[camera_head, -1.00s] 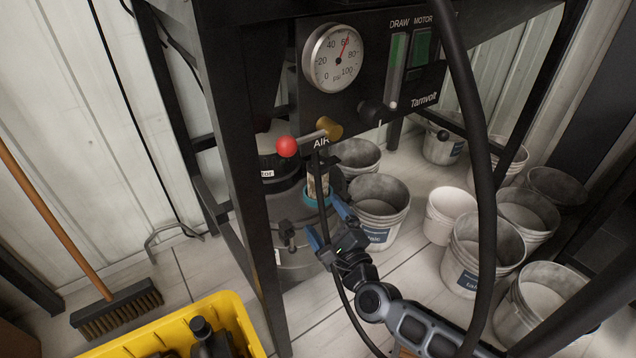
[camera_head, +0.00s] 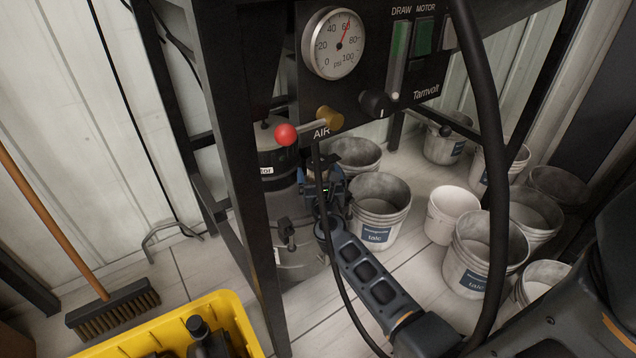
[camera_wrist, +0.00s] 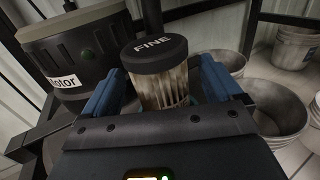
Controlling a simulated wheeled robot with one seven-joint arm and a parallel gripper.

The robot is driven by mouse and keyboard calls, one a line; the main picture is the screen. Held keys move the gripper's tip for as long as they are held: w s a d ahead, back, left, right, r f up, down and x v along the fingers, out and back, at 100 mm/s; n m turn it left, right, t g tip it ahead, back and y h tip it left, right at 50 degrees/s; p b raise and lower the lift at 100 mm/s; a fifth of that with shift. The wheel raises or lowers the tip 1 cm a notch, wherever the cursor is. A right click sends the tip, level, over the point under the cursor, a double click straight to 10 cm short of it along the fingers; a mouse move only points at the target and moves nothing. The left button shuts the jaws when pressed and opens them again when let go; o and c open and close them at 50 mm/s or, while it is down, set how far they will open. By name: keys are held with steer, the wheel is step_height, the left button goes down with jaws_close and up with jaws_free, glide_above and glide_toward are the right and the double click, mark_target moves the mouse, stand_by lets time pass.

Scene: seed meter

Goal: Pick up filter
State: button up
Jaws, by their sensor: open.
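The filter (camera_wrist: 164,86) is a pleated, dirty cream cylinder with a black cap marked FINE. It stands upright in the wrist view, between the two blue fingers of my gripper (camera_wrist: 166,92). The fingers are open, one on each side of it; I cannot tell whether either touches it. The filter's lower end is hidden by my gripper in the wrist view.
The motor housing (camera_wrist: 75,50) stands close left of the filter. A black hose (camera_head: 477,120) hangs in front. The red-knobbed air lever (camera_head: 286,134) sticks out above. Several buckets (camera_head: 380,207) stand to the right. A yellow crate (camera_head: 240,318) is at the front left.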

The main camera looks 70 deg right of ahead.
steer(key=shift+x, duration=0.8)
steer(key=c, duration=1.1)
steer(key=shift+r, duration=0.15)
